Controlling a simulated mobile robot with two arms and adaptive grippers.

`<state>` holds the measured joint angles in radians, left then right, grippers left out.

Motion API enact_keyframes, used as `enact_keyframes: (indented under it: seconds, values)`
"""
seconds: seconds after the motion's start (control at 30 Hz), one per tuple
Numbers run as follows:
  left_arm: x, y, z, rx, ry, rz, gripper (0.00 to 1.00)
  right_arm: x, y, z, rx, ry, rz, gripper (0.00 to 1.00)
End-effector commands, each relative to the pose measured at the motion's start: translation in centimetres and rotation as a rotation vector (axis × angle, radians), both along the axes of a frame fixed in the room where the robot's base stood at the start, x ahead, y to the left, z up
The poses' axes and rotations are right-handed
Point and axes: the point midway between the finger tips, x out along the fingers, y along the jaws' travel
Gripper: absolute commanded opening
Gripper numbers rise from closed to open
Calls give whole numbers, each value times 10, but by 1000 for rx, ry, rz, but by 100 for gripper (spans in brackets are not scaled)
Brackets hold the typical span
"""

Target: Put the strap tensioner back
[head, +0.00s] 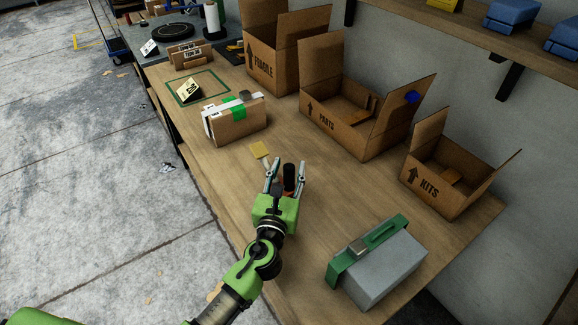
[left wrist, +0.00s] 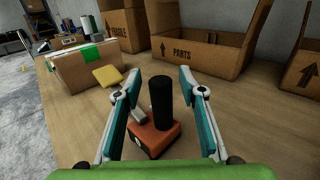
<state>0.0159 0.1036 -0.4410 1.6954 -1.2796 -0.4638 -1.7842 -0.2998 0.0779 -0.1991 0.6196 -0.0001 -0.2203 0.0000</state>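What looks like the strap tensioner, an orange-red tool with an upright black handle (left wrist: 161,100), stands on the wooden table. In the head view its black handle (head: 289,175) shows between my fingers, and its body is mostly hidden. My left gripper (head: 286,168) is open, with its fingers on either side of the tool. In the left wrist view there are visible gaps between the handle and both fingers of the left gripper (left wrist: 162,85). My right gripper is not in view.
A strapped cardboard box (head: 238,124), a yellow pad (head: 259,149) and a green outlined square (head: 223,84) with a tent card lie beyond. Open cartons marked FRAGILE (head: 262,72), PARTS (head: 330,128) and KITS (head: 427,187) line the wall. A grey-green case (head: 388,270) stands right.

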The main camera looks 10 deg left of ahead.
Motion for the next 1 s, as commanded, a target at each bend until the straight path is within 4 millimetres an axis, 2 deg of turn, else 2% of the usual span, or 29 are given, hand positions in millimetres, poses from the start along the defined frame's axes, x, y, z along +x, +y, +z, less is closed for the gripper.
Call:
enact_keyframes:
  seconds: [0.3,0.5,0.7,1.0]
  values:
    - [-70,0,-2,1,3,-1,37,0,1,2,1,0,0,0]
    - [-99,-1,-1,0,1,-1,37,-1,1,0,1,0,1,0]
    - [-109,0,0,0,0,0,37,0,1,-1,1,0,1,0]
    - [-108,0,0,0,0,0,37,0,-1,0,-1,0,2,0]
